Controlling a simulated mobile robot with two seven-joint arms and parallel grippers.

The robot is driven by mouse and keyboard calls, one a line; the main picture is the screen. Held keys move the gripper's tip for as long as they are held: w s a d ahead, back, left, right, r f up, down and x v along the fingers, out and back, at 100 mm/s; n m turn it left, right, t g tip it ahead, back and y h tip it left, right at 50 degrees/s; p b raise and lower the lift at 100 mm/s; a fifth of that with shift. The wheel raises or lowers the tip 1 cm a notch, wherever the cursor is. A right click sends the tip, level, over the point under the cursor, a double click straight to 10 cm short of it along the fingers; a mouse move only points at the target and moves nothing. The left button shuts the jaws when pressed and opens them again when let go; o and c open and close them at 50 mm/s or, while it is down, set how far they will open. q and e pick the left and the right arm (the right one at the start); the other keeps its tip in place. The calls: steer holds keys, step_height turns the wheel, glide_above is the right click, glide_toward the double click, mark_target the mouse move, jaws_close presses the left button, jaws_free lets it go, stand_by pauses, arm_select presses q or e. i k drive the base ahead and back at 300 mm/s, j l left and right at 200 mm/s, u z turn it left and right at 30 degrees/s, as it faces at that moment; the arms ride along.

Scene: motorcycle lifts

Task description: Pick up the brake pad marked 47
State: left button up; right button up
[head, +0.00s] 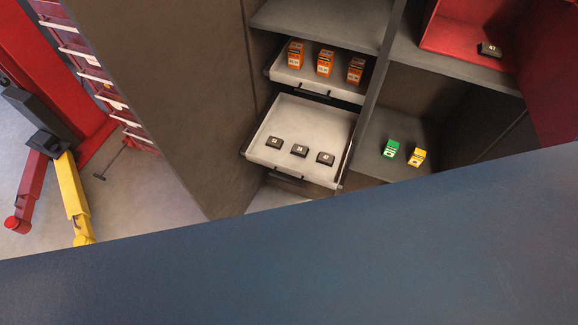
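Several small black brake pads with white number labels are in view. Three lie in a row in the open lower white drawer (300,118): a left pad (274,142), a middle pad (299,150) and a right pad (325,157). Another black pad (490,49) sits in the red compartment (455,38) at the upper right; its label looks like 47. The right drawer pad's label may also read 47, but the print is too small to be sure. Neither gripper is in view.
A drawer above (290,77) holds three orange boxes (325,63). A green box (391,148) and a yellow box (417,156) stand on the shelf at right. A large blue surface (300,250) fills the foreground. Red and yellow lift arms (70,195) are at left.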

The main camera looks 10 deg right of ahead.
mark_target(326, 159)
steer(key=z, duration=1.15)
steer(key=i+z, duration=0.2)
steer(key=z, duration=0.3)
steer(key=i, duration=0.65)
steer(key=k+l+u, duration=0.1)
steer(key=u, duration=0.3)
steer(key=k+u, duration=0.15)
steer(key=u, duration=0.2)
steer(key=k+u, duration=0.1)
steer(key=u, duration=0.3)
steer(key=k+u, duration=0.15)
steer(key=u, duration=0.2)
